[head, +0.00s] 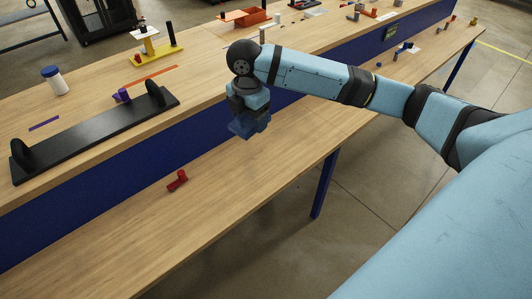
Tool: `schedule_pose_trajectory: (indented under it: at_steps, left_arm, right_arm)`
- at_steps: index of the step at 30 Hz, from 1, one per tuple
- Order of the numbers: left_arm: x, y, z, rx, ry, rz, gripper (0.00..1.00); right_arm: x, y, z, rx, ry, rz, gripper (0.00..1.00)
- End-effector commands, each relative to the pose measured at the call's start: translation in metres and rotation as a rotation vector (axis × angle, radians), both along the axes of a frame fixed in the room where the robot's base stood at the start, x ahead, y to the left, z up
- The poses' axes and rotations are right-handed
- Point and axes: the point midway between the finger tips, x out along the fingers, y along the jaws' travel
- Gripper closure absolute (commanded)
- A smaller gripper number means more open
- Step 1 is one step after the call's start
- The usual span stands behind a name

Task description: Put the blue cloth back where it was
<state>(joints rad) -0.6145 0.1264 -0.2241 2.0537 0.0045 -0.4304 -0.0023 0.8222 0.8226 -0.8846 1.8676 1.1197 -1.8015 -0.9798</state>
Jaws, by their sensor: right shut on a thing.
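My right gripper (243,128) comes in from the right and points down over the front wooden surface. Dark blue material, which looks like the blue cloth (240,129), shows at its fingertips; the gripper is shut on it. Its shape is hard to make out, and the fingers partly hide it. It appears to hang above the wood; I cannot tell the exact gap. My left gripper is not in view.
A red part (177,181) lies on the lower front bench (130,235). The raised shelf (90,80) holds a black bracketed rail (95,135), a purple part (122,96), a white jar with a blue lid (54,80) and a yellow stand (158,54). The front bench around the gripper is mostly clear.

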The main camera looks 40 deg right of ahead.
Motion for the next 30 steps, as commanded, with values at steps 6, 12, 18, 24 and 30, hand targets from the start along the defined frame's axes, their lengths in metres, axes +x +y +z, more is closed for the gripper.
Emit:
schedule_pose_trajectory:
  at_steps: [6, 12, 18, 24, 30]
  left_arm:
    - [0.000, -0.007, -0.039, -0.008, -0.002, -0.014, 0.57]
    - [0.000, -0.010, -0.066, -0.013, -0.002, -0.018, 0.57]
    - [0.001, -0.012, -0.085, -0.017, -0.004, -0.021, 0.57]
    - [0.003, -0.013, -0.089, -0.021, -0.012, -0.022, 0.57]
    - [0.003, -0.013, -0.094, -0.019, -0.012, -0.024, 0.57]
  right_arm:
    - [0.016, -0.019, -0.036, 0.005, 0.006, 0.442, 0.54]
    - [0.029, -0.036, -0.058, 0.013, 0.009, 0.850, 0.54]
    - [0.039, -0.049, -0.073, 0.018, 0.009, 1.193, 0.54]
    - [0.043, -0.056, -0.079, 0.022, 0.008, 1.379, 0.54]
    - [0.044, -0.058, -0.104, 0.024, 0.011, 1.419, 0.54]
